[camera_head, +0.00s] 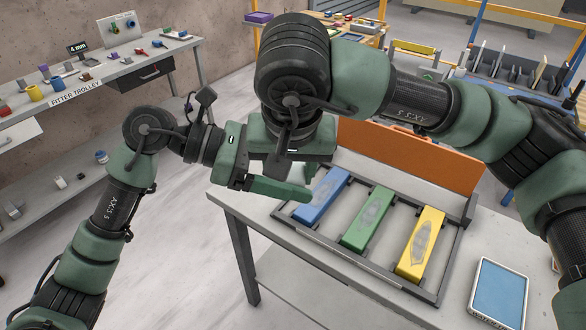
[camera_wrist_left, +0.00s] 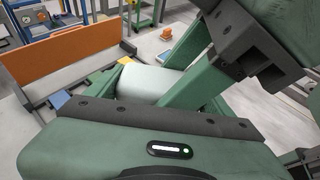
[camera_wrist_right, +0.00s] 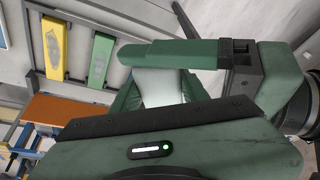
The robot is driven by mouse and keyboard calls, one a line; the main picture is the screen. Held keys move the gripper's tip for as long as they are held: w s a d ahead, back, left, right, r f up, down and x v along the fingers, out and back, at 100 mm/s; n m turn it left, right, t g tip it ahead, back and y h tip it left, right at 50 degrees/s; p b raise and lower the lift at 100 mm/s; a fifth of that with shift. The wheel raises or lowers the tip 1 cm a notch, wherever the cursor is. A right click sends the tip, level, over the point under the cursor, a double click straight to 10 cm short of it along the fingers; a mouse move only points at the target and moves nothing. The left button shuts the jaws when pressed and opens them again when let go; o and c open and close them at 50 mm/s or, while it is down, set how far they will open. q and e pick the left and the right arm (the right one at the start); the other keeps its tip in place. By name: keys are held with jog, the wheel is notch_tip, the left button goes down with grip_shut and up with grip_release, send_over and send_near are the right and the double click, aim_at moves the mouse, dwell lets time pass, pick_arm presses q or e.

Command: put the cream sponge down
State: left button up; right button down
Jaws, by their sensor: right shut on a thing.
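The cream sponge is a pale, smooth block in the left wrist view (camera_wrist_left: 148,84) and the right wrist view (camera_wrist_right: 162,86); in the head view it is hidden by my arms. My right gripper (camera_wrist_right: 160,88) is shut on it, with a finger on either side. My left gripper (camera_wrist_left: 150,80) is at the same spot, its fingers crossing the right ones around the sponge. One left finger passes across the sponge in the right wrist view. Whether the left fingers press on it cannot be told. Both grippers are above the left end of the grey bench (camera_head: 233,207).
A dark frame on the bench holds a blue block (camera_head: 322,195), a green block (camera_head: 367,216) and a yellow block (camera_head: 421,243). An orange board (camera_head: 410,155) stands behind them. A blue-topped tray (camera_head: 498,293) lies at right. The fitter trolley (camera_head: 95,83) is at back left.

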jog(key=c, duration=0.7)
grip_release()
jog(key=shift+w+d, duration=0.1)
jog(key=shift+w, duration=0.05)
jog(key=shift+o, duration=0.2)
